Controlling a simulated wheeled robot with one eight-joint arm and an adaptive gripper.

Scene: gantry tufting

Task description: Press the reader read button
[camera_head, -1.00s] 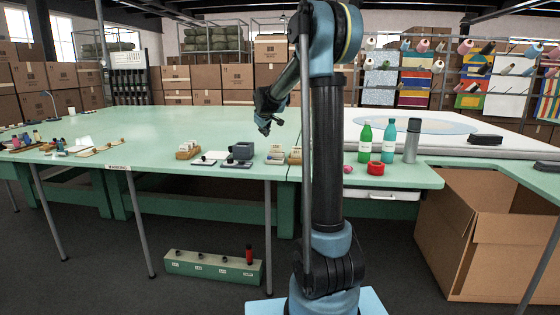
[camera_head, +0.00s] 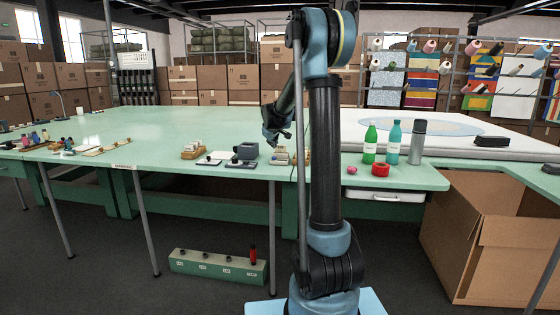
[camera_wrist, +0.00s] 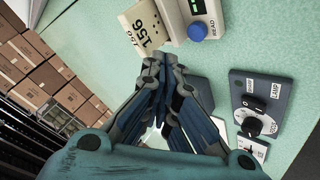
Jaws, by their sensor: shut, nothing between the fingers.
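The reader (camera_wrist: 180,14) is a pale unit at the top of the wrist view, cut off by the frame edge. Its round blue button (camera_wrist: 197,32) sits by the word READ. My gripper (camera_wrist: 163,68) is shut and empty, with its fingertips below and left of the button in the picture and apart from it. A cream card marked 156 (camera_wrist: 146,30) lies beside the reader. In the head view my gripper (camera_head: 276,137) hangs over the front part of the green table (camera_head: 150,130); the reader cannot be made out clearly there.
A dark panel (camera_wrist: 262,100) with knobs and a LAMP label lies right of my gripper in the wrist view. In the head view, a green bottle (camera_head: 370,143), a teal bottle (camera_head: 393,143), a grey flask (camera_head: 417,142) and red tape (camera_head: 380,170) stand right of my arm.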

